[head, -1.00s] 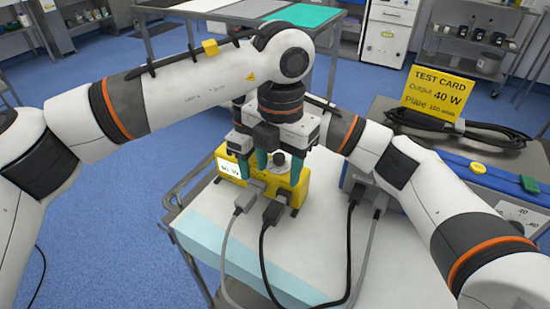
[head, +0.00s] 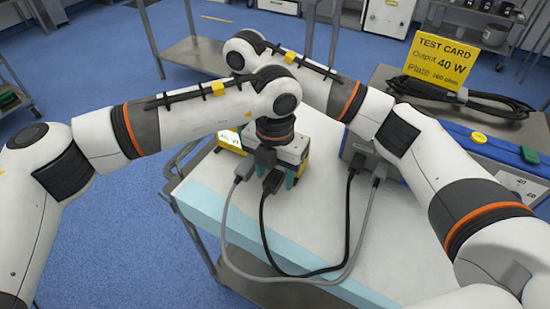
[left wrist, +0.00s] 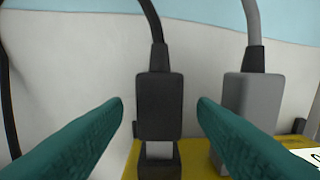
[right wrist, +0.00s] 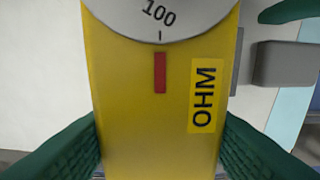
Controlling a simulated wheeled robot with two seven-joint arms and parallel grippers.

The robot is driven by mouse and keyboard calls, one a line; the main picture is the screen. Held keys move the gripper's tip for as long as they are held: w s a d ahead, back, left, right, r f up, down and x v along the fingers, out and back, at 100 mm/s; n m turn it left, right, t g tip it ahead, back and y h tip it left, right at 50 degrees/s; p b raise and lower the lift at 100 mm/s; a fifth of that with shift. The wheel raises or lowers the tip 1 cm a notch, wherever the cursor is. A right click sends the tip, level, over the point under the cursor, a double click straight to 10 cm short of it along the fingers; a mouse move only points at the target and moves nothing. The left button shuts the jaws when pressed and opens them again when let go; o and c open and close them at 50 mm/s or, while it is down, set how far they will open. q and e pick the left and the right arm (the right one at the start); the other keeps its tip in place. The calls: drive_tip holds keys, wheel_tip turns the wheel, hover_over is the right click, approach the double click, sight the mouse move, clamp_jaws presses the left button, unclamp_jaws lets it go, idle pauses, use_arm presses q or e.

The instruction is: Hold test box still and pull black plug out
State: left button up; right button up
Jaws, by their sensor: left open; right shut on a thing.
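The yellow test box (head: 233,150) stands on the light table, mostly hidden by my left arm in the head view. In the right wrist view the box (right wrist: 125,110) sits between both fingers of my right gripper (right wrist: 160,150), which is shut on it; a dial and an OHM label show. The black plug (left wrist: 158,105) is between the fingers of my left gripper (left wrist: 160,105), which is open with gaps on both sides. A pale band shows between the plug body and a black socket below it. In the head view, my left gripper (head: 281,178) is low at the plug (head: 272,183).
A grey plug (left wrist: 248,105) is close beside the black one. Grey and black cables loop over the table front to a blue-fronted unit (head: 470,140) at right, which carries a yellow test card (head: 438,62) and a coiled black cable. The table's front left is clear.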

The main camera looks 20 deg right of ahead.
sight(267, 190)
use_arm(q)
drive_tip(key=shift+f, duration=0.2)
drive_tip(key=shift+c, duration=0.2)
clamp_jaws()
drive_tip(key=shift+r, duration=0.15)
drive_tip(key=shift+s+a, duration=0.5)
idle(1.2)
drive_tip(key=shift+s+a, duration=0.2)
drive_tip(key=shift+s+a, duration=0.15)
drive_tip(key=shift+s, duration=0.05)
idle(0.4)
drive_tip(key=shift+s+a, duration=0.25)
